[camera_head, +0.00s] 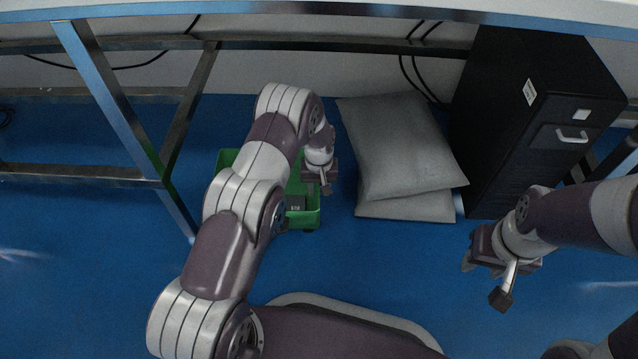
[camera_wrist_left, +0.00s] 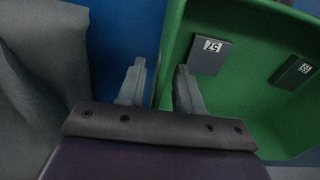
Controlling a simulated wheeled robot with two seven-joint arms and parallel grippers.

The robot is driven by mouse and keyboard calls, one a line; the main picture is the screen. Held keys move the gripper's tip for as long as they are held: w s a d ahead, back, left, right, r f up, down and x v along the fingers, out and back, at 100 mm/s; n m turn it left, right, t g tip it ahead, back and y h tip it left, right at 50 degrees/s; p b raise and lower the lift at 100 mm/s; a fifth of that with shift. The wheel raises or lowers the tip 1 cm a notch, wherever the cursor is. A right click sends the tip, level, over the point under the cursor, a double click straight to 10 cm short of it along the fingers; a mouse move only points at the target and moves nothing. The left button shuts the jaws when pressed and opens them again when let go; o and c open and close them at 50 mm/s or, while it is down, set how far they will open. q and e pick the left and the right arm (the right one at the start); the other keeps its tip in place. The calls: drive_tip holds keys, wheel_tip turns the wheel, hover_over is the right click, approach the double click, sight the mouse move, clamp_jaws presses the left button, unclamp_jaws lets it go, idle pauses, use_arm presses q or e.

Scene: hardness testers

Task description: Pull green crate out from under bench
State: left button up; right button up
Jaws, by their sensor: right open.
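The green crate (camera_head: 312,219) stands on the blue floor under the bench, largely hidden behind my left arm in the head view. My left gripper (camera_head: 325,182) is at its right wall. In the left wrist view, the open fingers (camera_wrist_left: 160,80) straddle the wall of the green crate (camera_wrist_left: 237,100), one finger over the blue floor and one inside the crate. A strip of blue shows between the outer finger and the wall. My right gripper (camera_head: 484,281) is open and empty, over the floor in front of the black cabinet.
Dark labelled blocks (camera_wrist_left: 210,54) lie in the crate. Grey cushions (camera_head: 400,145) lie stacked right of it, close to my left gripper. A black drawer cabinet (camera_head: 500,110) stands further right. Metal bench legs (camera_head: 118,115) stand to the left. The floor in front is clear.

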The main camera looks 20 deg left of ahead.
use_arm(q)
drive_tip(key=shift+f, duration=0.5)
clamp_jaws()
idle(1.2)
